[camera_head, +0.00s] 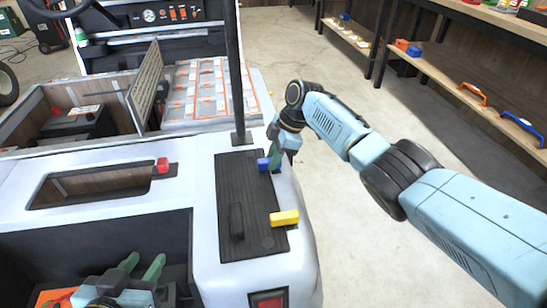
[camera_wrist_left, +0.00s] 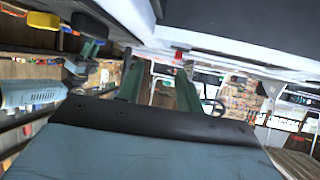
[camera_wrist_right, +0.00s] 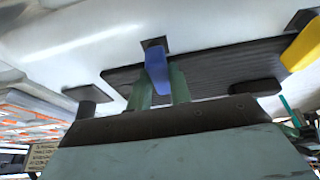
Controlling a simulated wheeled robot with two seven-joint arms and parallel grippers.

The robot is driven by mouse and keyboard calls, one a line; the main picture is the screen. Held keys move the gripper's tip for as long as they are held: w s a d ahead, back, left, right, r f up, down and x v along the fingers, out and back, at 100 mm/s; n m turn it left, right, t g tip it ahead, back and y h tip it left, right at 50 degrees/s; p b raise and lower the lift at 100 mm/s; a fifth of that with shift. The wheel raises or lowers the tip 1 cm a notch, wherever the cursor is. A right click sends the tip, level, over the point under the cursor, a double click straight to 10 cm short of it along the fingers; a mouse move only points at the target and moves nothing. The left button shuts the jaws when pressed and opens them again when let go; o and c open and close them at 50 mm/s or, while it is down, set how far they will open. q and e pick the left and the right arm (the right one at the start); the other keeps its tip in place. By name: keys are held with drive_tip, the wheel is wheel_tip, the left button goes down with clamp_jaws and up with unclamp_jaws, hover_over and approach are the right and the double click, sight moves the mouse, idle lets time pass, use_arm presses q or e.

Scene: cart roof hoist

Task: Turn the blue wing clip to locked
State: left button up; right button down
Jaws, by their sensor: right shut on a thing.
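The blue wing clip (camera_head: 263,164) sits near the right edge of a dark ribbed plate (camera_head: 232,180) on the white cart body. My right gripper (camera_head: 275,160) reaches it from the right and is shut on it. In the right wrist view, the blue clip (camera_wrist_right: 157,68) stands between the two green fingers (camera_wrist_right: 162,88), below a small dark square mount. The fingers partly hide it, and its exact turn is hard to tell. My left gripper (camera_head: 141,267) is at the lower left over a dark recess, its fingers apart and empty; they also show apart in the left wrist view (camera_wrist_left: 158,88).
A yellow clip (camera_head: 284,218) sits on the plate nearer me, and a red clip (camera_head: 162,165) is beside an opening at left. A dark post (camera_head: 236,80) rises just behind the plate. Shelves (camera_head: 470,70) stand at right; the floor between is clear.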

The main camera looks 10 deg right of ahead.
drive_tip(key=c, duration=1.3)
unclamp_jaws()
drive_tip(key=shift+r, duration=0.1)
drive_tip(key=p+v, duration=0.2)
drive_tip(key=v, duration=0.2)
use_arm(q)
drive_tip(key=s+a+f+g+y+p, duration=0.1)
drive_tip(key=s+a+f+g, duration=0.25)
drive_tip(key=s+g, duration=0.2)
drive_tip(key=s+a+f+g+y+p, duration=0.1)
drive_tip(key=s+a+f+g+y, duration=0.1)
drive_tip(key=s+f+g, duration=0.3)
drive_tip(key=shift+n+t, duration=0.3)
drive_tip(key=shift+t, duration=0.35)
drive_tip(key=f, duration=0.2)
drive_tip(key=a+f+p, duration=0.1)
drive_tip(key=f, duration=0.1)
drive_tip(key=shift+f, duration=0.2)
use_arm(e)
drive_tip(key=v, duration=0.9)
drive_tip(key=shift+d, duration=0.1)
